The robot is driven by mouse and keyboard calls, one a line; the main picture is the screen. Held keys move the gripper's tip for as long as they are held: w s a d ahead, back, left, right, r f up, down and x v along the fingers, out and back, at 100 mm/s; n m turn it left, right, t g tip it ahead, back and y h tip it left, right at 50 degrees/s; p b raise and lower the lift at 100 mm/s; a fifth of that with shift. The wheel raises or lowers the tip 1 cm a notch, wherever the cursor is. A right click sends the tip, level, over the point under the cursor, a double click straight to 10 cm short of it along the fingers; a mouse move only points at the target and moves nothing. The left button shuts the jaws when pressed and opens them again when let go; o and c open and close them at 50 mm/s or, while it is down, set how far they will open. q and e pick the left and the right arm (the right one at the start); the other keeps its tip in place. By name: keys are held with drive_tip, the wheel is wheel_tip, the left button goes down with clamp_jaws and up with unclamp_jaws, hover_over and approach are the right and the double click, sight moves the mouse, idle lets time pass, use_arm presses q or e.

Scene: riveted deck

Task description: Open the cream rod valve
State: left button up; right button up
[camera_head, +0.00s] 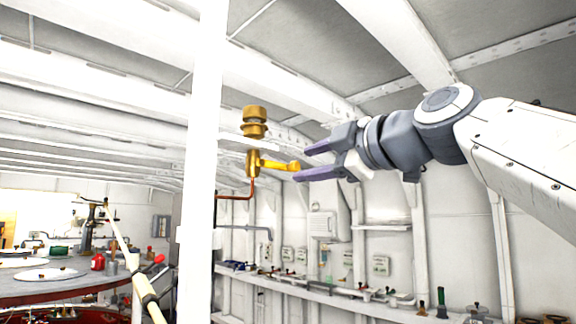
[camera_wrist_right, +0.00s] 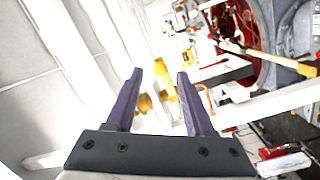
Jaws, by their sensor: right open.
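A brass valve body (camera_head: 252,164) hangs beside the white post, with a yellow lever (camera_head: 279,165) pointing right. My right gripper (camera_head: 304,163) is open, its two purple fingers pointing left, just right of the lever's end. The lever's tip appears level with the gap; I cannot tell whether it touches a finger. In the right wrist view, yellow valve parts (camera_wrist_right: 145,103) show between and beyond the open fingers (camera_wrist_right: 160,73). A cream rod (camera_head: 138,268) slants at lower left, far from this gripper; whether it belongs to a valve is unclear. My left gripper is not seen.
A white post (camera_head: 206,130) stands just left of the valve. A brass fitting (camera_head: 254,122) is above it, and a copper pipe (camera_head: 251,190) runs below. A round table (camera_head: 60,288) is at lower left, and a shelf (camera_head: 340,298) with small items lines the wall.

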sight(287, 166)
drive_tip(key=p+x, duration=0.3)
drive_tip(key=x, duration=0.3)
drive_tip(key=shift+a+r, duration=0.1)
drive_tip(key=shift+r, duration=0.05)
drive_tip(key=shift+w+a+f+p, duration=0.2)
drive_tip(key=shift+w+a+p, duration=0.15)
drive_tip(key=shift+w, duration=0.25)
clamp_jaws()
drive_tip(key=shift+s+r, duration=0.1)
drive_tip(key=shift+r, duration=0.15)
idle(0.4)
